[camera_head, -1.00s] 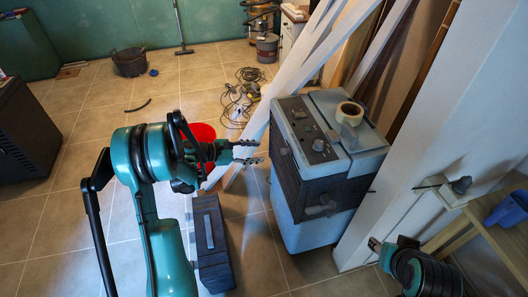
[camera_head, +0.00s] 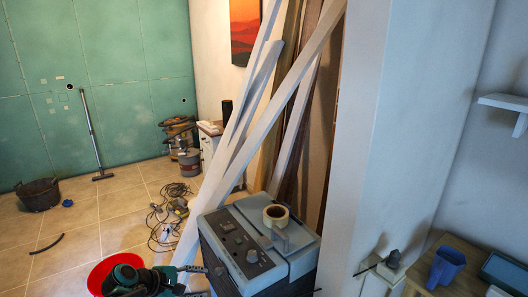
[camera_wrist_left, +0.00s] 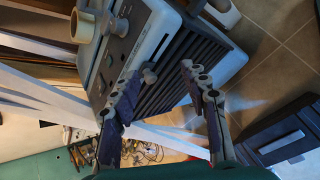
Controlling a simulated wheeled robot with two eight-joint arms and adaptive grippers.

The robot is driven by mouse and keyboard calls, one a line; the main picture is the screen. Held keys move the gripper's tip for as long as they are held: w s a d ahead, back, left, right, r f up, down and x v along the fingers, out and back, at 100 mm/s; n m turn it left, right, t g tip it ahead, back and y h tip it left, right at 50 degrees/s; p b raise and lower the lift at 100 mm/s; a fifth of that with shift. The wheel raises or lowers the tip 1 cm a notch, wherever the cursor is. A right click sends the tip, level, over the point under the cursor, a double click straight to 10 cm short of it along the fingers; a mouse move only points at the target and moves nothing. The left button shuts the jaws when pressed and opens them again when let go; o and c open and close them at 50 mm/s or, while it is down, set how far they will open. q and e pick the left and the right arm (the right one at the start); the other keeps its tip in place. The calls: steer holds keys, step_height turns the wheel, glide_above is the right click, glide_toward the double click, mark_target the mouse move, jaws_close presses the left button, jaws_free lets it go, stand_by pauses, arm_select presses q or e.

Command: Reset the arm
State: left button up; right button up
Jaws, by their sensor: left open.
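My left gripper (camera_head: 192,281) shows at the bottom of the head view, in front of the red bucket and beside the grey-blue machine. In the left wrist view its two fingers (camera_wrist_left: 168,88) are spread apart with nothing between them. Beyond them is the dark slatted side of the grey-blue machine (camera_wrist_left: 135,40). The machine (camera_head: 250,240) has a control panel, and a roll of tape (camera_head: 276,214) rests on top of it. My right gripper is not in view.
A red bucket (camera_head: 104,272) stands on the tiled floor to the left. Pale planks (camera_head: 262,120) lean against the wall behind the machine. Tangled cables (camera_head: 165,222) lie on the floor. Open floor lies at left.

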arm_select(q)
steer(key=s+d+r+m+y, duration=0.1)
steer(key=s+m+y, duration=0.2)
steer(key=s+m, duration=0.5)
steer(key=s+d+r+m+y, duration=0.1)
steer(key=s+m+y, duration=0.3)
steer(key=s+m, duration=0.4)
steer(key=s+r, duration=0.1)
steer(key=s, duration=0.4)
steer(key=shift+s+d+r, duration=0.15)
steer(key=shift+d+r, duration=0.05)
steer(key=shift+d, duration=0.05)
stand_by(2.6)
